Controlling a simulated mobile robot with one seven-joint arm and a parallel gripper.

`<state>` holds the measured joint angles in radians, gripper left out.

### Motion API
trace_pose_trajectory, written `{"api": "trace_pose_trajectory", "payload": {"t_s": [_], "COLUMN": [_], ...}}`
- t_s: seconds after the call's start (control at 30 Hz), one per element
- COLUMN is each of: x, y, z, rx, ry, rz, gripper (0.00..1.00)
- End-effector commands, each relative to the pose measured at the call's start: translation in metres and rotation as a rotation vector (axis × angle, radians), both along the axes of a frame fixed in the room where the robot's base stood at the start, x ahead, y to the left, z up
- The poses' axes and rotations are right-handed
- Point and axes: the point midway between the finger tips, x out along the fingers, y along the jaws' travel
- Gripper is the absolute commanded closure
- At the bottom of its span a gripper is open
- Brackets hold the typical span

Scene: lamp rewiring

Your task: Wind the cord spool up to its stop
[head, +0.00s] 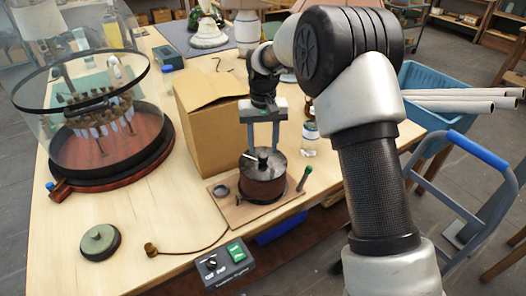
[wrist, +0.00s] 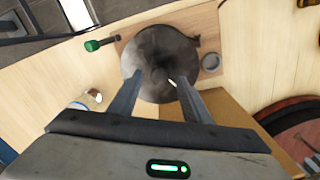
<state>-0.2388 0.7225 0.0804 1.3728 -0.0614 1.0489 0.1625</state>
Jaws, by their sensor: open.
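The cord spool (head: 263,186) is a dark reddish-brown drum with a grey disc top, standing upright on a wooden board (head: 225,207) near the table's front edge. A short white-tipped peg shows on its top, off centre. My gripper (head: 263,148) points down just above the disc, its two fingers apart. In the wrist view, the spool's dark disc (wrist: 155,45) lies beyond the open fingers (wrist: 158,84), and the white tip shows close to the right finger. Whether a finger touches the peg or disc I cannot tell. A brown cord (head: 205,247) runs from near the board to a small brown plug (head: 151,249).
A cardboard box (head: 205,130) stands close behind the spool. A green-handled tool (head: 304,178) and a grey ring (head: 221,191) flank it on the board. A clear jar (head: 310,142) stands behind right. A control box (head: 230,264) is at the front edge, a glass-domed model (head: 100,170) left.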

Motion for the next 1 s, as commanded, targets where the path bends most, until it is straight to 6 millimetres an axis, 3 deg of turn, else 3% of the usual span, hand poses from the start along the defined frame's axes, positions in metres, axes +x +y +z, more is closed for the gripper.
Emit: {"api": "trace_pose_trajectory", "payload": {"t_s": [0.2, 0.53, 0.57, 0.8, 1.0], "x": [0.000, 0.000, 0.000, 0.000, 0.000], "y": [0.000, 0.000, 0.000, 0.000, 0.000], "z": [-0.023, -0.027, -0.027, -0.027, -0.027], "rx": [0.000, 0.000, 0.000, 0.000, 0.000], "ry": [0.000, 0.000, 0.000, -0.001, -0.001], "rz": [0.000, 0.000, 0.000, 0.000, -0.001], "gripper": [0.56, 0.56, 0.58, 0.98, 1.00]}}
